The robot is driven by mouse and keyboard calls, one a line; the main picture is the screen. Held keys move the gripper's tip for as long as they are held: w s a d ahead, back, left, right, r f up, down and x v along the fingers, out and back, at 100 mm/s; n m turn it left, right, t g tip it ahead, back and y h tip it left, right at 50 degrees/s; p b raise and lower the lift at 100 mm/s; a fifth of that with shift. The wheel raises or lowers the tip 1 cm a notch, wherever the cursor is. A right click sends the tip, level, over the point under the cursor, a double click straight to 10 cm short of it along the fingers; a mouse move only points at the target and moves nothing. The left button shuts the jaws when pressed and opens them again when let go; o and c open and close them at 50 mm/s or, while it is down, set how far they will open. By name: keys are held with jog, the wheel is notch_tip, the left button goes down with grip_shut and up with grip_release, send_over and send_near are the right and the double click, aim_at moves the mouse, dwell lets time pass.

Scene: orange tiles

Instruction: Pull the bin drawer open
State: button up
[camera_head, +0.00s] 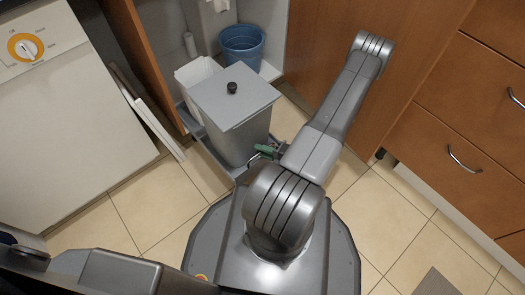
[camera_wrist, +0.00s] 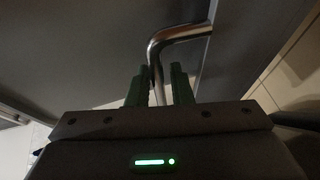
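The bin drawer (camera_head: 189,119) stands out from the open cabinet at the upper middle of the head view. It carries a grey bin (camera_head: 238,140) with a flat lid and black knob, and a white bin (camera_head: 194,73) behind it. My gripper (camera_head: 264,151) is low at the drawer's front side, its green fingers partly hidden by my arm. In the wrist view, the bent metal handle (camera_wrist: 181,35) passes between the two green fingers of my gripper (camera_wrist: 160,85). The handle's lower end is hidden.
A blue bucket (camera_head: 242,45) stands inside the cabinet. A white appliance (camera_head: 65,130) is at the left, and wooden drawers (camera_head: 470,110) with metal handles are at the right. The tiled floor (camera_head: 390,215) is clear to the right of my base.

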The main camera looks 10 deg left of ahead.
jog(key=shift+o, duration=0.9)
jog(key=p+v, duration=0.3)
jog(key=v, duration=1)
jog(key=shift+d, duration=0.4)
jog(key=shift+a, duration=0.1)
jog(key=shift+b+x, duration=1.5)
jog(key=shift+x, duration=5.3)
jog(key=shift+s+r, duration=0.1)
jog(key=shift+s, duration=0.05)
